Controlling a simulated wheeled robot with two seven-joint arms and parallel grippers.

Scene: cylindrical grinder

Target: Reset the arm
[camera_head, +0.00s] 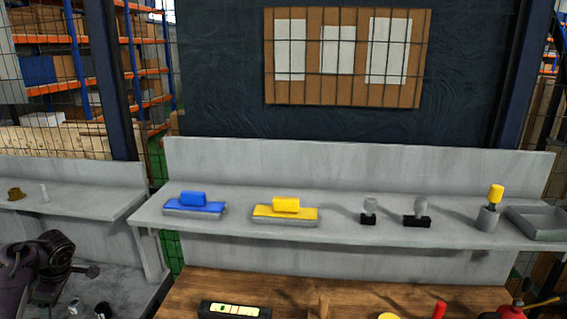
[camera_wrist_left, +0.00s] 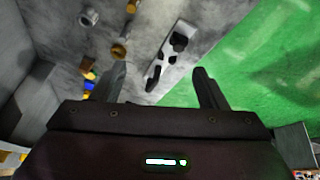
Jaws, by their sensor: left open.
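My left arm (camera_head: 38,270) comes in at the lower left of the head view, bent over the left-hand grey bench; its gripper cannot be made out there. In the left wrist view my left gripper (camera_wrist_left: 159,82) has its two dark fingers spread wide, with nothing held between them. My right gripper is not in view.
A grey shelf (camera_head: 350,230) carries a blue block (camera_head: 194,198), a yellow block (camera_head: 286,206), small black-based parts and a grey tray (camera_head: 540,222). A wooden table (camera_head: 290,290) stands in front. Green floor (camera_wrist_left: 255,70) shows beside the grey surface.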

